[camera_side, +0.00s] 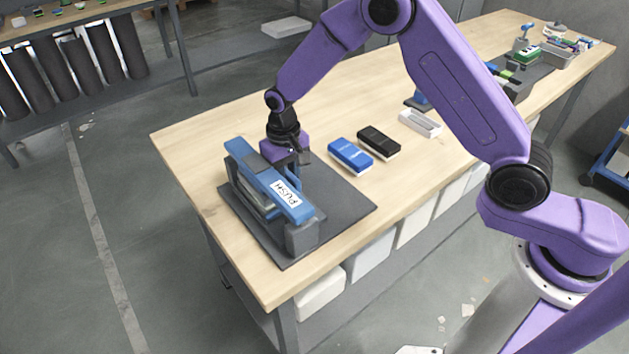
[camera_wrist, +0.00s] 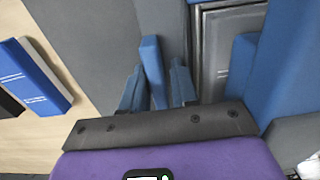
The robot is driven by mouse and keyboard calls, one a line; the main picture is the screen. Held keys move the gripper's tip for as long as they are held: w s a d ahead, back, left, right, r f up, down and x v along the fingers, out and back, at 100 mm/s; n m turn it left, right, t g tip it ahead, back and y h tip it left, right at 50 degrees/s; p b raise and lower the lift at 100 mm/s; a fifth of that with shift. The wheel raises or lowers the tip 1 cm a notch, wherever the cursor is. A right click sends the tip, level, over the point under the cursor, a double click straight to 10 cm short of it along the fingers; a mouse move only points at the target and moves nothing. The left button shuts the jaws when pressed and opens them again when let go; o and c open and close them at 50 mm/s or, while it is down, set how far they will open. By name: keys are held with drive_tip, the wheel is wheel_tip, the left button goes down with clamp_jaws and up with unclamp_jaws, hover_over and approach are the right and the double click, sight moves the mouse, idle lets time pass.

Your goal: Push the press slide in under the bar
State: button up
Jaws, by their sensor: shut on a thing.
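The press stands on a dark grey mat (camera_side: 345,205) near the table's left end. Its blue bar (camera_side: 256,172), labelled PUSH, spans two posts; it also shows at the right of the wrist view (camera_wrist: 285,75). The press slide (camera_side: 250,190) is a grey plate, partly hidden by the bar; it also shows in the wrist view (camera_wrist: 228,50), beside the bar. My gripper (camera_side: 292,170) points down on the table side of the bar. In the wrist view its fingers (camera_wrist: 157,88) are shut on an upright blue handle (camera_wrist: 152,65). Whether the handle joins the slide is hidden.
A blue-and-white block (camera_side: 350,156) and a black-and-white block (camera_side: 378,142) lie right of the mat. A pale open tray (camera_side: 420,123) lies beyond them. The table (camera_side: 200,135) is clear left of and behind the press. A dark post (camera_side: 302,238) stands at the bar's near end.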

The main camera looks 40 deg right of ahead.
drive_tip(key=shift+s+a+f, duration=0.2)
drive_tip(key=shift+a+f, duration=0.15)
drive_tip(key=shift+a, duration=0.4)
drive_tip(key=o, duration=0.5)
drive_tip(key=shift+w, duration=0.1)
drive_tip(key=shift+r, duration=0.15)
drive_tip(key=shift+w+a+r, duration=0.15)
drive_tip(key=shift+r, duration=1.8)
drive_tip(key=shift+d+r, duration=0.15)
drive_tip(key=shift+r, duration=0.6)
drive_tip(key=shift+d+r, duration=0.15)
drive_tip(key=shift+r, duration=0.6)
